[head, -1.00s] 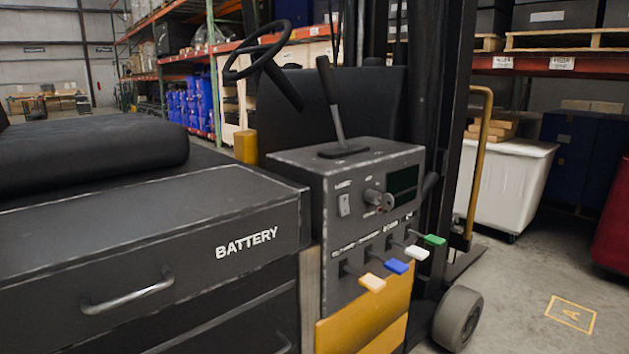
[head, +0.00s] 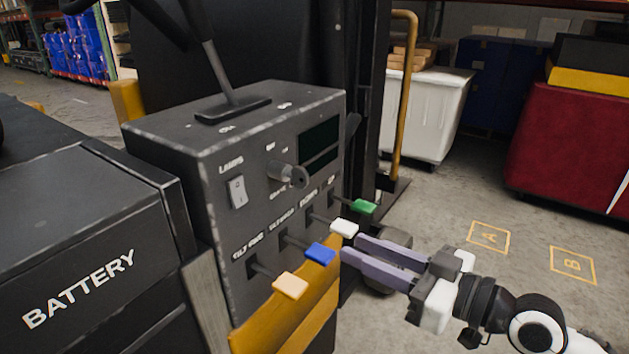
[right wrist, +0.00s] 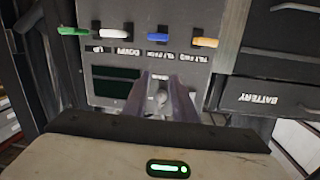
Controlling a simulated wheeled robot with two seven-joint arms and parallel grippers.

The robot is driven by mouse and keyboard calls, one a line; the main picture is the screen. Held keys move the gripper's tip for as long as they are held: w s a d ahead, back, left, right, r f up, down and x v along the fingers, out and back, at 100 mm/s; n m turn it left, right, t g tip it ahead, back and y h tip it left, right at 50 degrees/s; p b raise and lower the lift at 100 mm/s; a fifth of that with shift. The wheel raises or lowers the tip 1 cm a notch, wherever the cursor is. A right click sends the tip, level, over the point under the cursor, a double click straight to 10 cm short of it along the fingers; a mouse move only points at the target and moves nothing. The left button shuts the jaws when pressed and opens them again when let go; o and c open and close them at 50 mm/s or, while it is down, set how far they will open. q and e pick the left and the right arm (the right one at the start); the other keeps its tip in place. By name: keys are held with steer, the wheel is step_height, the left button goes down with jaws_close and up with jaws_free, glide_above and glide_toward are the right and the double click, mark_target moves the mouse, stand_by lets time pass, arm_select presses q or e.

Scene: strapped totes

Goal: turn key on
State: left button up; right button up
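The key (head: 298,177) sits in a round grey switch (head: 278,171) on the front of the dark control box, between the lamp rocker switch and the dark display. My right gripper (head: 352,248) is in front of the box, lower and to the right of the key, apart from it. Its two purple-grey fingers are spread with a gap between them and nothing held. In the right wrist view, which shows the panel upside down, the key (right wrist: 160,97) appears between the fingers (right wrist: 162,92). My left gripper is not in view.
Orange (head: 290,286), blue (head: 320,253), white (head: 344,228) and green (head: 362,206) levers stick out below the key. A rocker switch (head: 237,191) is left of it. A tall lever (head: 222,75) stands on top.

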steer(key=n+g+y, duration=0.1)
steer(key=n+y, duration=0.1)
glide_toward(308, 178)
steer(key=p+x, duration=0.4)
steer(key=x, duration=0.3)
steer(key=shift+a+r, duration=0.15)
steer(key=shift+a, duration=0.05)
steer(key=shift+w+a, duration=0.35)
steer(key=shift+a, duration=0.05)
jaws_close()
